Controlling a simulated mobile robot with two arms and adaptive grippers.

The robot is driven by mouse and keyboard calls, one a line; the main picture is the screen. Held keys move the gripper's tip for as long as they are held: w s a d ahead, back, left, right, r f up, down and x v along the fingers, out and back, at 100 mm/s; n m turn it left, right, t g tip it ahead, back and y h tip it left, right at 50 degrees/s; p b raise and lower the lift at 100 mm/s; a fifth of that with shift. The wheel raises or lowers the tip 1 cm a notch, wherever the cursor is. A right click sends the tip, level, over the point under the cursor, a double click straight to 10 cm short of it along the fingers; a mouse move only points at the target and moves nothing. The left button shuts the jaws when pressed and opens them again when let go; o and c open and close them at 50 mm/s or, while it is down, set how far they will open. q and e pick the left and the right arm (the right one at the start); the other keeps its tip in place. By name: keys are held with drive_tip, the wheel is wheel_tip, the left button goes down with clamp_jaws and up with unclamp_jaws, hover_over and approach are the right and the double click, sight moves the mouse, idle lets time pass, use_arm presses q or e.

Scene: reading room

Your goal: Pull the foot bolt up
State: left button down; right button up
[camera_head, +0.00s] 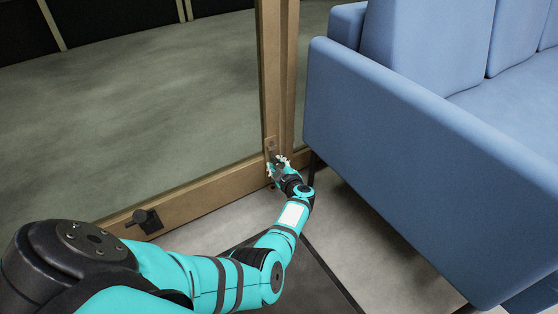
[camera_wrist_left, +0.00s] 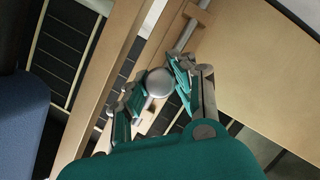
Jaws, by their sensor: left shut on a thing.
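The foot bolt (camera_head: 271,146) sits low on the wooden door frame, close to the floor. In the left wrist view its grey rod (camera_wrist_left: 187,32) runs through a bracket on the wood, and it has a round grey knob (camera_wrist_left: 159,80). My left gripper (camera_head: 278,168) is at the bolt, low on the frame. In the left wrist view the fingers of my left gripper (camera_wrist_left: 153,88) lie on both sides of the knob and are shut on it. The lower end of the bolt is partly hidden by the fingers. My right gripper is not in view.
A blue sofa (camera_head: 420,150) stands close to the right of my left arm. Glass panels in a wooden frame (camera_head: 200,198) stand on the left, with a black fitting (camera_head: 144,219) on the bottom rail.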

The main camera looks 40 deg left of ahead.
use_arm(q)
drive_tip(key=shift+r, duration=0.1)
drive_tip(key=c, duration=1)
unclamp_jaws()
drive_tip(key=shift+r, duration=0.15)
